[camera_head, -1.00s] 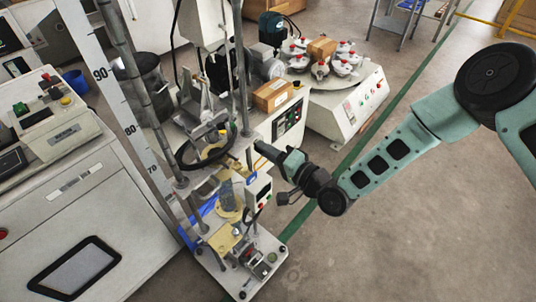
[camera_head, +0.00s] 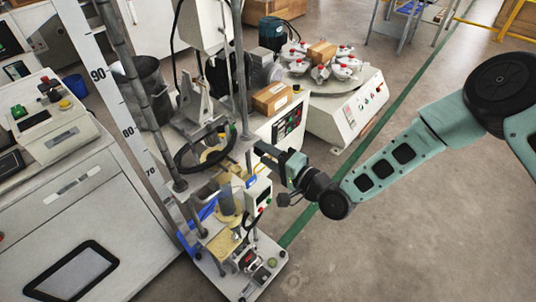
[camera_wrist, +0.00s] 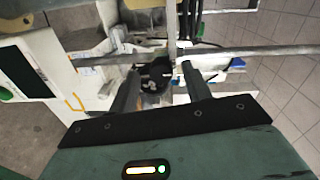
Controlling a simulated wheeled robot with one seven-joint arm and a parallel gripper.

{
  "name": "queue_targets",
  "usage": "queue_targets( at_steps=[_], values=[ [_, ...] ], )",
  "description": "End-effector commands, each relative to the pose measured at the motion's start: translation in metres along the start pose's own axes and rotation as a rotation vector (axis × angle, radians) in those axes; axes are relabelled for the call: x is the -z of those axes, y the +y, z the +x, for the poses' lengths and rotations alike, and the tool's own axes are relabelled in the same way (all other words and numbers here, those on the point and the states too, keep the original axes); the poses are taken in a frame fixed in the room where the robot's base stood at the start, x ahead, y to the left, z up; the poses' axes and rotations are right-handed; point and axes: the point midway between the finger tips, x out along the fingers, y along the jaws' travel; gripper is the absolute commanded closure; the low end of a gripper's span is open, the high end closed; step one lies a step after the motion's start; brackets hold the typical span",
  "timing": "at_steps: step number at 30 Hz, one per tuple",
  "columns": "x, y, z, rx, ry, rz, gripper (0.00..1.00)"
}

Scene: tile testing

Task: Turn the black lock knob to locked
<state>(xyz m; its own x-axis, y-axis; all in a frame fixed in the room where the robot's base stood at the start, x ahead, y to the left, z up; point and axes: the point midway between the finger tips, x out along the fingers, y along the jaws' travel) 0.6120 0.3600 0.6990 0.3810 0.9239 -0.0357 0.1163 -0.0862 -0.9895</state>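The black knob (camera_wrist: 157,73) shows in the wrist view between my gripper's two fingers, next to a pale metal post; whether the fingers touch it cannot be told. Its exact turned position is not clear. My gripper (camera_wrist: 160,70) is open, one finger on each side of the knob. In the head view my gripper (camera_head: 259,148) reaches in from the right to the tall test machine (camera_head: 215,262), at the height of its middle plate. The knob cannot be made out in the head view.
A small control box with buttons (camera_head: 258,194) hangs just below my gripper. A cardboard box (camera_head: 273,98) sits behind it on a white cabinet with a lit panel. The floor at the right is clear.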

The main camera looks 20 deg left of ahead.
Motion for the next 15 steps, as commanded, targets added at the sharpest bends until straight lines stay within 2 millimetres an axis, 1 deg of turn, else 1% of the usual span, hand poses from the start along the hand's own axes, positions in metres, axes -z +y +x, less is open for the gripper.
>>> queue_targets(
  at_steps=[11,14,15],
  values=[
    [0.001,-0.001,-0.001,0.002,0.001,-0.001,0.52],
    [0.001,-0.001,-0.007,0.001,0.002,-0.001,0.52],
    [0.001,0.0,-0.012,0.001,0.002,-0.001,0.52]
  ],
)
